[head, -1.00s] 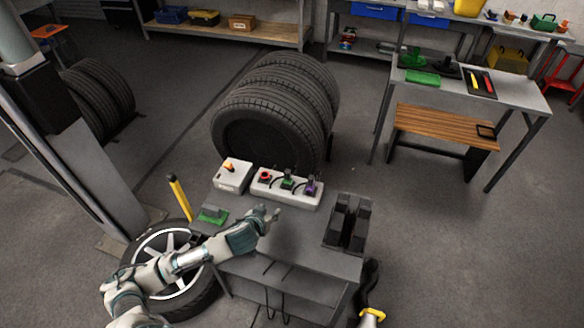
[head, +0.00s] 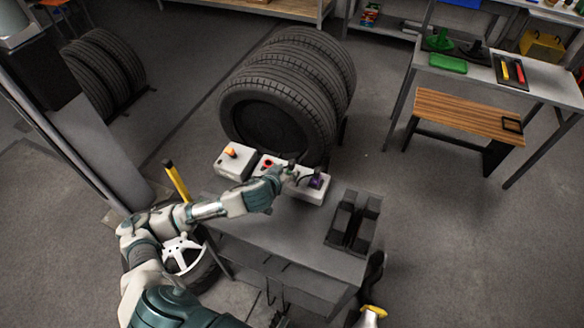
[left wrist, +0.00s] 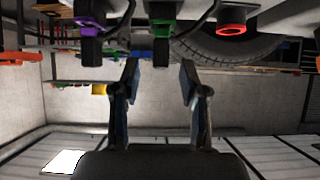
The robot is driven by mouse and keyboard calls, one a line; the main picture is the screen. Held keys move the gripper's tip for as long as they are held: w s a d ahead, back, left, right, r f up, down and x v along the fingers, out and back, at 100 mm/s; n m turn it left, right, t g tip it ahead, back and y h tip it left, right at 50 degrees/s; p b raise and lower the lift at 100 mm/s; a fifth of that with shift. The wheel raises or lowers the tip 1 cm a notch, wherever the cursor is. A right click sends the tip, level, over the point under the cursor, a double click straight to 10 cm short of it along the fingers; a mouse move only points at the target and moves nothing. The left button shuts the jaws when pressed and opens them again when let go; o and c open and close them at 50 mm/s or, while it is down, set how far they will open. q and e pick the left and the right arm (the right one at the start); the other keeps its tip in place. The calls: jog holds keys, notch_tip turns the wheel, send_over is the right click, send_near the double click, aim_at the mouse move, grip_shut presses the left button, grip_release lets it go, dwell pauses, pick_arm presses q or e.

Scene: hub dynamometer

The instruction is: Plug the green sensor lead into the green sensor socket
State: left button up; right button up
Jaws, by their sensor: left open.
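The white socket strip (head: 310,192) lies on the grey table, with a red socket (head: 267,163), a dark plug with green (head: 291,168) and a dark plug with purple (head: 316,181). In the left wrist view the green-marked plug (left wrist: 162,42) is just beyond and between my fingertips; the purple one (left wrist: 90,28) is left and the red ring (left wrist: 231,29) right. Dark leads run near both plugs. I cannot tell whether the green plug is seated. My left gripper (head: 281,174) is open and empty, and it shows in the wrist view (left wrist: 159,75). My right gripper is out of view.
A white box (head: 235,163) with an orange switch stands left of the strip. Large tyres (head: 290,90) stand behind the table. A dark slotted block (head: 352,222) is at the table's right. A yellow post (head: 176,180) stands left. The table's front (head: 275,240) is clear.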

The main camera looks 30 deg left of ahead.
aim_at(290, 164)
pick_arm(q)
jog(key=shift+b+x, duration=0.6)
jog(key=shift+x, duration=2.1)
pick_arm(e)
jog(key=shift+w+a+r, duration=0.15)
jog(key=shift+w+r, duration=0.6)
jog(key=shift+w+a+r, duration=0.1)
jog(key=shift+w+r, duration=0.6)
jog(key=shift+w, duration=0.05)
pick_arm(q)
jog(key=shift+a, duration=0.1)
grip_shut()
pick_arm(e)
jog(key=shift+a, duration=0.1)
pick_arm(q)
jog(key=shift+r+p, duration=0.6)
jog(key=shift+p, duration=0.25)
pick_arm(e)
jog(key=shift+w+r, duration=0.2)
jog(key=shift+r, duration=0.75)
pick_arm(q)
jog(key=shift+r+p, duration=2.15)
jog(key=shift+p, duration=0.25)
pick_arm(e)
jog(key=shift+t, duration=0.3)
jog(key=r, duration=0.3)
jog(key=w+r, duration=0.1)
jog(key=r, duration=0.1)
